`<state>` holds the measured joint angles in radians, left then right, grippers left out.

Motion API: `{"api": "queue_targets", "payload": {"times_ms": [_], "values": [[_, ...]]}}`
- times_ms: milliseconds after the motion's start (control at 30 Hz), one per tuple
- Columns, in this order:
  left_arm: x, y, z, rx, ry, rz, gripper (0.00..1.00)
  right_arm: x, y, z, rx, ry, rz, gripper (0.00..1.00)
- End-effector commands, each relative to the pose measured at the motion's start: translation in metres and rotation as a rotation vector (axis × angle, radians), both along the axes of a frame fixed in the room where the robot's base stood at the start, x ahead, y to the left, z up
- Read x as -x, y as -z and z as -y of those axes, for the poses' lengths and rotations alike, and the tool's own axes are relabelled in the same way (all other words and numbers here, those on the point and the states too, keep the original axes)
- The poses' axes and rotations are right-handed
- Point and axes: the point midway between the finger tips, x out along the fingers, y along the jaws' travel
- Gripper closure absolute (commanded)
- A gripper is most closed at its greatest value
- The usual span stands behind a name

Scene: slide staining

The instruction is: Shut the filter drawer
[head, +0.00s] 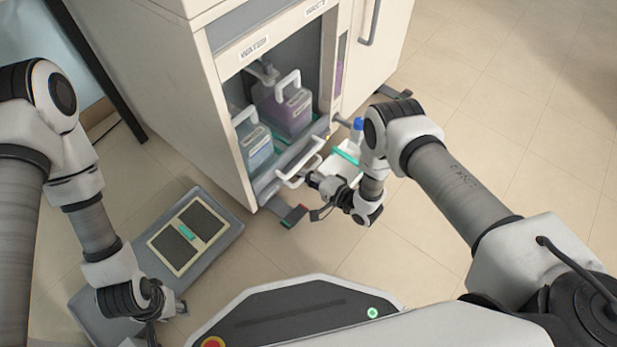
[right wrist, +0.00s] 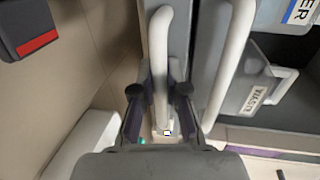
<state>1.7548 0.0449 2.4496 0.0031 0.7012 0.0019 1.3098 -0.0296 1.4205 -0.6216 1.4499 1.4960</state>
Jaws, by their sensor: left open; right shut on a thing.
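A low grey drawer (head: 291,164) with a white bar handle (head: 298,171) is at the foot of the cabinet, below the open bay; I take it as the filter drawer. It appears to stick out a little; how far is unclear. My right gripper (head: 312,181) is at this handle. In the right wrist view its fingers (right wrist: 160,95) are shut on the white bar (right wrist: 161,50). A second white bar (right wrist: 232,60) runs alongside, apart from the fingers. My left gripper (head: 178,305) is open and empty above the floor platform, far from the drawer.
The cabinet bay holds a blue jug (head: 254,140) and a purple jug (head: 290,105). A grey platform (head: 222,243) lies on the floor at left. The floor at right is clear.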

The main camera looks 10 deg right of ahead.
Motion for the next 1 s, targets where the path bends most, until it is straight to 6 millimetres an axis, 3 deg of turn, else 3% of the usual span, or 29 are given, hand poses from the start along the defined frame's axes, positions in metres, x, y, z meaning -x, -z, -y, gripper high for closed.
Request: {"api": "queue_targets", "payload": {"times_ms": [567,600,667,1000], "values": [[0.0,0.0022,0.0,0.0,0.0,0.0,0.59,-0.0063,-0.0002,-0.0041,0.001,0.001,0.002,1.0],[0.0,0.0022,0.0,0.0,0.0,0.0,0.59,-0.0065,-0.0003,-0.0043,0.001,0.001,0.002,0.76],[0.0,0.0022,0.0,0.0,0.0,0.0,0.59,-0.0062,-0.0004,-0.0042,0.001,0.0,0.002,0.61],[-0.0001,0.0018,-0.0001,0.0,-0.001,0.0,0.59,-0.004,-0.0003,-0.0028,0.0,0.0,0.0,0.61]]}}
